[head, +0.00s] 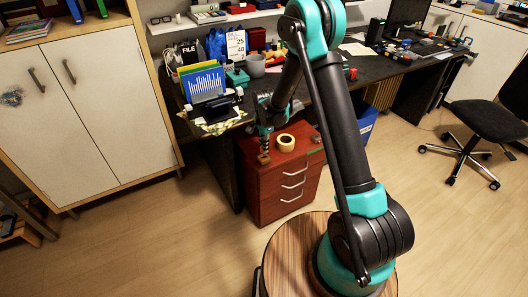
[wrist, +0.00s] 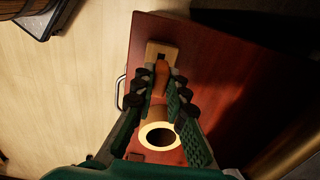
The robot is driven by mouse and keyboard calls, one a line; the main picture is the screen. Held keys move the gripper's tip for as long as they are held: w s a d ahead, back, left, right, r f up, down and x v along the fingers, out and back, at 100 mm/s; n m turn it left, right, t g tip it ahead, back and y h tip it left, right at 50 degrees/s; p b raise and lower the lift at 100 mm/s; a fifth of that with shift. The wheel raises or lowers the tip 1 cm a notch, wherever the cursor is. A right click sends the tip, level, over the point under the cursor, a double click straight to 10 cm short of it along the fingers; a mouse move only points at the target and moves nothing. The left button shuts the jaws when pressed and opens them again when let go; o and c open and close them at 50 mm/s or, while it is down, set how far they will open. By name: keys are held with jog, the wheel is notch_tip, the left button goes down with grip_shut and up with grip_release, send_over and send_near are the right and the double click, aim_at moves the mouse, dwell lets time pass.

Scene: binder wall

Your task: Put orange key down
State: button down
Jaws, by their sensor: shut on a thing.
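The orange key (wrist: 162,74) is between the fingertips of my gripper (wrist: 160,88) in the wrist view, and the fingers are shut on it. Its far end is at a light wooden block with a dark slot (wrist: 161,50). I cannot tell whether the key touches the block or is in the slot. In the head view my gripper (head: 265,132) points down over the red drawer cabinet (head: 285,186). The key is too small to make out there.
A cream tape roll (head: 286,142) lies on the cabinet top and shows below the fingers in the wrist view (wrist: 160,136). The dark desk (head: 345,84) stands behind.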

jog(key=shift+f, duration=1.5)
jog(key=shift+f, duration=0.15)
jog(key=c, duration=1.5)
grip_release()
jog(key=shift+c, duration=0.2)
